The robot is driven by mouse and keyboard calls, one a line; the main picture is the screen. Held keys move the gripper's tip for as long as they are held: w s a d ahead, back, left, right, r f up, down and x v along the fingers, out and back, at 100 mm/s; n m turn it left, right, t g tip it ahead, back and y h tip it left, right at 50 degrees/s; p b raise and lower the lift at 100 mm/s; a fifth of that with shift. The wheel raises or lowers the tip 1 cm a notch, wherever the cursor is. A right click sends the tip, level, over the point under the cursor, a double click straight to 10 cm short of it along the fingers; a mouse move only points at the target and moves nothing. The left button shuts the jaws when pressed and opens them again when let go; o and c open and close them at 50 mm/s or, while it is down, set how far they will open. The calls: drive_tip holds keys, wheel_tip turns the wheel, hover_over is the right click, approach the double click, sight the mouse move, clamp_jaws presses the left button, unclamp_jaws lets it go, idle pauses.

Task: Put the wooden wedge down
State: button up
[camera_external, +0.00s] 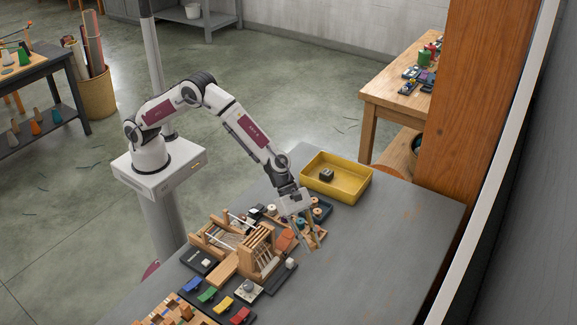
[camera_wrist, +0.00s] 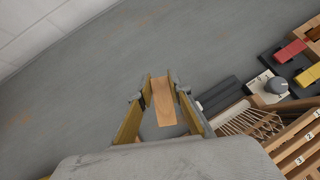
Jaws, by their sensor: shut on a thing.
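The wooden wedge (camera_wrist: 163,102) is a light tan wooden piece between the two fingers in the wrist view. My gripper (camera_wrist: 160,90) is shut on it, with a fingertip at each side. In the external view my gripper (camera_external: 313,241) points down over the grey table, just right of the small wooden loom (camera_external: 262,250). The wedge is too small there to tell apart from the fingers. The gap between the wedge and the table is hard to judge.
A yellow tray (camera_external: 349,194) with a dark block in it stands at the back. Coloured clips (camera_external: 208,294) and a knob unit (camera_external: 249,289) are near the loom. Dark bars (camera_wrist: 218,92) lie beside it. Bare table (camera_external: 385,245) is free on the right.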

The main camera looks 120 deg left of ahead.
drive_tip(key=shift+s+a+f, duration=0.1)
drive_tip(key=shift+a+f, duration=0.35)
drive_tip(key=shift+f, duration=0.05)
drive_tip(key=shift+n, duration=0.3)
drive_tip(key=w+a+f, duration=0.1)
drive_tip(key=a, duration=0.2)
drive_tip(key=w+a+f, duration=0.1)
drive_tip(key=w+a, duration=0.1)
drive_tip(key=a, duration=0.1)
drive_tip(key=w+a+f, duration=0.1)
drive_tip(key=a, duration=0.2)
drive_tip(key=shift+w+a, duration=0.15)
drive_tip(key=shift+w, duration=0.2)
drive_tip(key=w+a+r+n+y, duration=0.1)
drive_tip(key=w+a+r, duration=0.1)
drive_tip(key=a, duration=0.4)
drive_tip(key=w+a+r+n+y, duration=0.2)
drive_tip(key=w+a, duration=0.2)
drive_tip(key=a, duration=0.3)
drive_tip(key=shift+r+t, duration=0.3)
drive_tip(key=shift+r, duration=0.1)
drive_tip(key=shift+s+d+f+n, duration=0.1)
drive_tip(key=shift+s+n, duration=0.05)
drive_tip(key=shift+n, duration=0.25)
drive_tip(key=shift+f, duration=3.1)
drive_tip(key=shift+f, duration=0.1)
